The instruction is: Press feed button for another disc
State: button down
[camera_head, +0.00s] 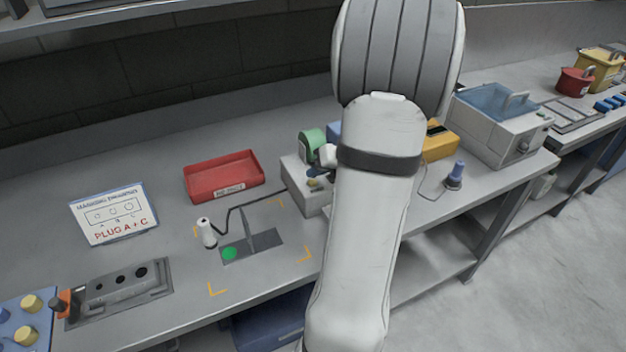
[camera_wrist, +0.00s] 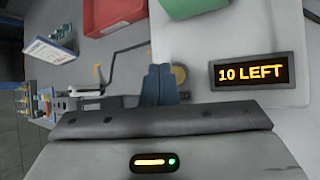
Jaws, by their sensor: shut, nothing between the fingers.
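The feeder is a pale grey box (camera_head: 303,188) with a green drum (camera_head: 312,143) on top, left of my arm in the head view. In the wrist view its display (camera_wrist: 252,73) reads "10 LEFT" in orange. My gripper (camera_head: 318,173) is at this box, with its dark blue fingers (camera_wrist: 160,84) shut together and empty. A brass-coloured round piece (camera_wrist: 180,75) shows just behind the fingertips. I cannot tell whether the fingers touch it. No feed button can be made out clearly; my arm and fingers hide part of the box.
A white-handled tool (camera_head: 207,233) on a black cable stands beside a dark plate (camera_head: 265,241) bearing a green disc (camera_head: 229,253). A yellow box (camera_head: 438,146) stands right of my arm.

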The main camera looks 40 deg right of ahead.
jog(key=shift+r, duration=0.1)
notch_tip(320, 180, up, 5)
jog(key=p, duration=0.5)
